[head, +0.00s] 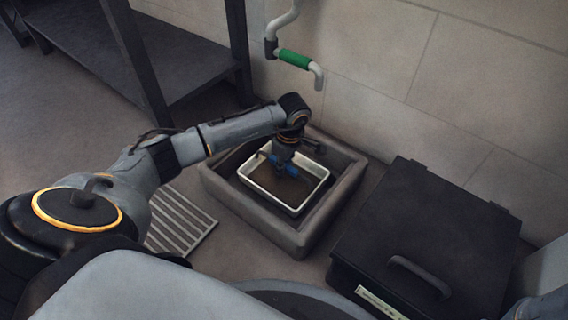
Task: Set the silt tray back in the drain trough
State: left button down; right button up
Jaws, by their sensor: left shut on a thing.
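The silt tray (307,196) is a shallow rectangular tray with a pale metal rim and a dark brown inside. It shows within the outline of the drain trough (352,187), a grey stone-like basin on the floor against the wall. I cannot tell whether the tray rests on the trough's bottom or hangs a little above it. My left gripper (284,164) reaches in from the left and is shut on the tray near its far side. A blue part shows at the grip, and the fingertips are small and partly hidden. My right gripper is not in view.
A slatted grate (190,225) lies on the floor left of the trough. A black lidded box (415,225) with a handle stands close on the right. A dark metal shelf (190,68) stands at the back left.

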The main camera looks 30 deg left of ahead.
pick_arm(q)
jog(key=shift+f, duration=0.25)
dwell(0.5)
jog(key=c, duration=1.2)
grip_release()
jog(key=r, duration=0.4)
jog(key=d+r, duration=0.1)
jog(key=r, duration=0.6)
jog(key=shift+d+r, duration=0.2)
jog(key=shift+r, duration=0.2)
